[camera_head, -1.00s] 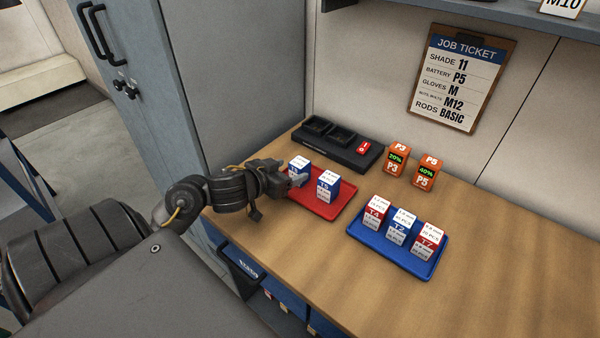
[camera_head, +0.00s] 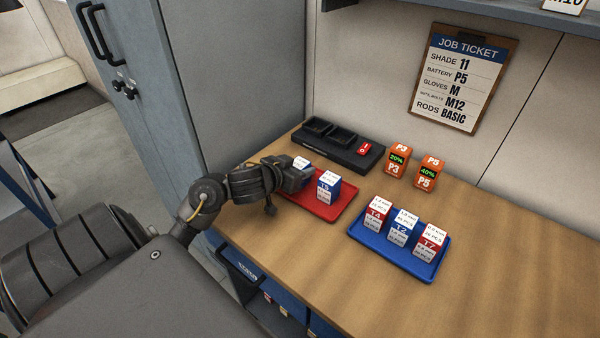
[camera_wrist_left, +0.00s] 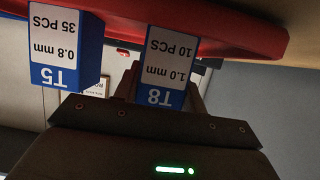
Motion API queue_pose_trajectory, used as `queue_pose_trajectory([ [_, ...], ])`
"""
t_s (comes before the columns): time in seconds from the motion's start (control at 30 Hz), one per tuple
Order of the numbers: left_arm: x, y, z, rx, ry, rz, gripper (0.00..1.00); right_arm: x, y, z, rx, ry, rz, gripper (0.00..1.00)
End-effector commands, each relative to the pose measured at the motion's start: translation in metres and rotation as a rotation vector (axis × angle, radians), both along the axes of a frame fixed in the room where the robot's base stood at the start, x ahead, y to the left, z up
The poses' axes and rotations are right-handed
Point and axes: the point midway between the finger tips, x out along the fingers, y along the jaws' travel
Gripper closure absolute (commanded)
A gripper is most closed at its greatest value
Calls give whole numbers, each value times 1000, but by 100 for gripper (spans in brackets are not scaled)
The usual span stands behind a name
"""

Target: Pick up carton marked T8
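The carton marked T8 (camera_wrist_left: 165,65) is white and blue, labelled 1.0 mm, 10 PCS, and appears upside down in the left wrist view. In the head view its top (camera_head: 301,163) shows behind my left gripper (camera_head: 300,178), on the red tray (camera_head: 330,212). My left gripper's fingers lie on either side of this carton. I cannot tell whether they press on it. The similar carton T5 (camera_wrist_left: 60,45) stands just beside it and also shows in the head view (camera_head: 328,187). My right gripper is not in view.
A blue tray (camera_head: 404,262) at right holds cartons T4 (camera_head: 378,215), T2 (camera_head: 402,228) and T7 (camera_head: 430,243). Orange batteries P3 (camera_head: 396,160) and P5 (camera_head: 427,173) stand behind, beside a black charger (camera_head: 340,153). A grey cabinet (camera_head: 240,90) rises at the left.

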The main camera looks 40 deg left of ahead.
Motion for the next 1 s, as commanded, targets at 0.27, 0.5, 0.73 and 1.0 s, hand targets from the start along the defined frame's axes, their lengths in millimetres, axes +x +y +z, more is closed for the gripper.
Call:
queue_pose_trajectory([
  [0.27,0,0,0,0,-1,0,83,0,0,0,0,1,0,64],
  [0.5,0,0,11,1,-2,1,84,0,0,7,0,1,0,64],
  [0.73,-5,-3,44,3,-1,-2,84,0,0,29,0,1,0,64],
  [1.0,-38,-20,90,4,0,-3,84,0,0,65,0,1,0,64],
])
